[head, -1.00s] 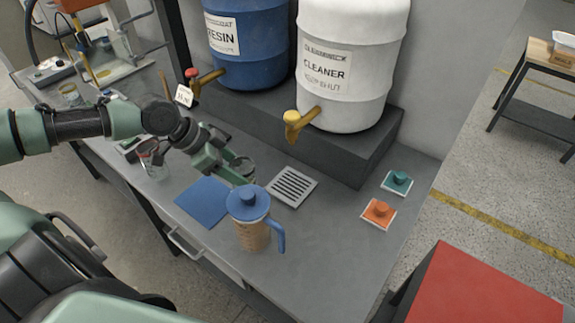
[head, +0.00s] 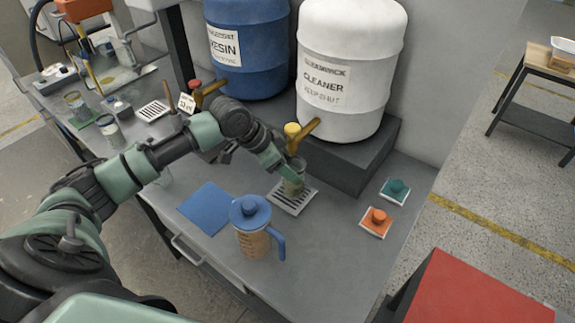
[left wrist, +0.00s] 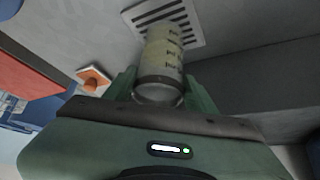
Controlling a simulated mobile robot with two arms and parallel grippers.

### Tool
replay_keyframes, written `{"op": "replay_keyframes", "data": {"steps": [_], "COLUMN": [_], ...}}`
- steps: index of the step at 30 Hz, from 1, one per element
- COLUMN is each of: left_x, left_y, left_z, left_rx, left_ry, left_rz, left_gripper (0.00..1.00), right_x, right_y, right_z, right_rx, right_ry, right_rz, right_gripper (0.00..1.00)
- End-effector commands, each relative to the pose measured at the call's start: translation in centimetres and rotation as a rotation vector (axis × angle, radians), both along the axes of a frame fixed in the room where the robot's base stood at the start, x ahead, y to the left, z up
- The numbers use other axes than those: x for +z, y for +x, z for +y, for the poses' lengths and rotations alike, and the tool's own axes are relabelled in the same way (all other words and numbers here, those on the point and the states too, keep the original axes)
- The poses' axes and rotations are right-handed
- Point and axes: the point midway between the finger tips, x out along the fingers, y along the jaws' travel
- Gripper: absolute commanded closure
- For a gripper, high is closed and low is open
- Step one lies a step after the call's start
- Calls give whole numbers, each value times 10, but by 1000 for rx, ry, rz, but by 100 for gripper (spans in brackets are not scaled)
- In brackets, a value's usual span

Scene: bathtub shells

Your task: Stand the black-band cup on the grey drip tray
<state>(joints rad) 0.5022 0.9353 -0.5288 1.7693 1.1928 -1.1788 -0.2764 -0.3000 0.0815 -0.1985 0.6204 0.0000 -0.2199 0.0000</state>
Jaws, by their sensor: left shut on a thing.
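My left gripper (head: 286,172) is shut on a clear cup (head: 294,184) at the grey drip tray (head: 303,205), just below the yellow-handled tap of the white barrel. In the left wrist view the cup (left wrist: 162,50) sits between the fingers (left wrist: 160,90), with dark marks on its side and a dark band (left wrist: 158,80) at its near end. The slotted tray (left wrist: 195,15) is behind its far end. I cannot tell whether the cup touches the tray. My right gripper is not in view.
The white cleaner barrel (head: 350,90) and its tap (head: 305,135) stand close by the gripper. A blue-lidded jug (head: 252,228), a blue mat (head: 206,207), and teal (head: 396,190) and orange (head: 377,221) knobs are on the bench. Another slotted tray (head: 153,110) lies at the left.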

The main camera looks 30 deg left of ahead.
Motion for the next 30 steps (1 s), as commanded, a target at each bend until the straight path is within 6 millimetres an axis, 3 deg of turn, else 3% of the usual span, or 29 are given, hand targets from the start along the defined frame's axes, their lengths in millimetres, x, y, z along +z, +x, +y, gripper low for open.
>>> {"op": "replay_keyframes", "data": {"steps": [13,14,15,25,30], "left_x": [-11,-11,-10,-10,3], "left_y": [-2,-2,-2,-2,-7], "left_z": [1,1,1,2,8], "left_rx": [0,0,0,0,2], "left_ry": [1,1,1,1,4], "left_rz": [1,1,1,1,1], "left_gripper": [100,36,25,23,23], "right_x": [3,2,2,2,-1], "right_y": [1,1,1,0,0], "right_z": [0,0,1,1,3], "right_rx": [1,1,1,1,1], "right_ry": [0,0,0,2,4], "right_rz": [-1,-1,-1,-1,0], "right_gripper": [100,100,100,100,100]}}
